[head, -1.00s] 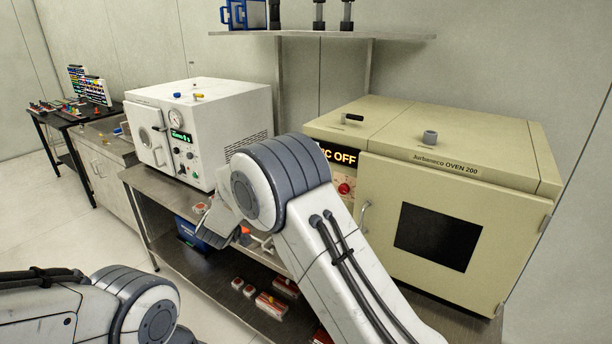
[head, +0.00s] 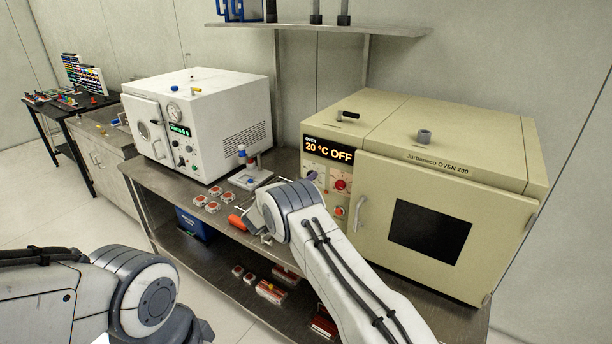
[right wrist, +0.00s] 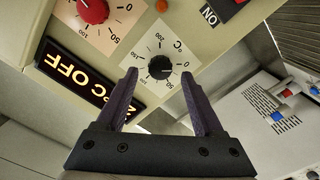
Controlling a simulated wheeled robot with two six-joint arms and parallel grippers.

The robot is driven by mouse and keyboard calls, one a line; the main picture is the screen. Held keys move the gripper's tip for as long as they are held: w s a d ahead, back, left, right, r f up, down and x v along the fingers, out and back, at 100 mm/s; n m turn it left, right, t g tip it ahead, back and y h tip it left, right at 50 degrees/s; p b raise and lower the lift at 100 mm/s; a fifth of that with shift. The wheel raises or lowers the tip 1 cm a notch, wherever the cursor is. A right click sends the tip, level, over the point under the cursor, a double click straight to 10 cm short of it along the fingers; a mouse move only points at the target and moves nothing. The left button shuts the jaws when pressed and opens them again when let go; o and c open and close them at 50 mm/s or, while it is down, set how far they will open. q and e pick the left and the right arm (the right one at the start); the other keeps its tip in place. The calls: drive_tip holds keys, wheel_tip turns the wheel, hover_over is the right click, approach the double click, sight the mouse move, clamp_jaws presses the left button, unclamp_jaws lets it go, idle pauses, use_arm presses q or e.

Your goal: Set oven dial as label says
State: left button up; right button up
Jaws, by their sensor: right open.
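The beige oven (head: 480,190) stands at the right of the bench. Its display (head: 328,150) reads "20 °C OFF". In the right wrist view, a black dial (right wrist: 160,66) sits on a white plate marked °C, with numbers around it; its exact setting is too small to read. My right gripper (right wrist: 159,77) is open, its two dark fingers apart on either side of the dial in that picture; contact cannot be told. In the head view my right arm hides most of that gripper. My left gripper is out of view. I cannot make out a setting label.
A white vacuum oven (head: 215,120) stands left. Small red-and-white pieces (head: 213,206), an orange-handled tool (head: 238,222) and a small stand (head: 250,180) are on the bench between.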

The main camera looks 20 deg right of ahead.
drive_tip(key=shift+w+d, duration=0.4)
drive_tip(key=shift+d, duration=0.15)
clamp_jaws()
drive_tip(key=shift+s+d+f+m+b, duration=0.1)
drive_tip(key=shift+m+b, duration=4.35)
drive_tip(key=shift+b, duration=0.4)
drive_tip(key=shift+s+a+f+m+b, duration=0.1)
drive_tip(key=shift+f+m+b, duration=0.05)
drive_tip(key=shift+m+b, duration=4.5)
drive_tip(key=shift+d+f+m+b, duration=0.1)
drive_tip(key=shift+m+b, duration=4.1)
drive_tip(key=shift+b, duration=0.9)
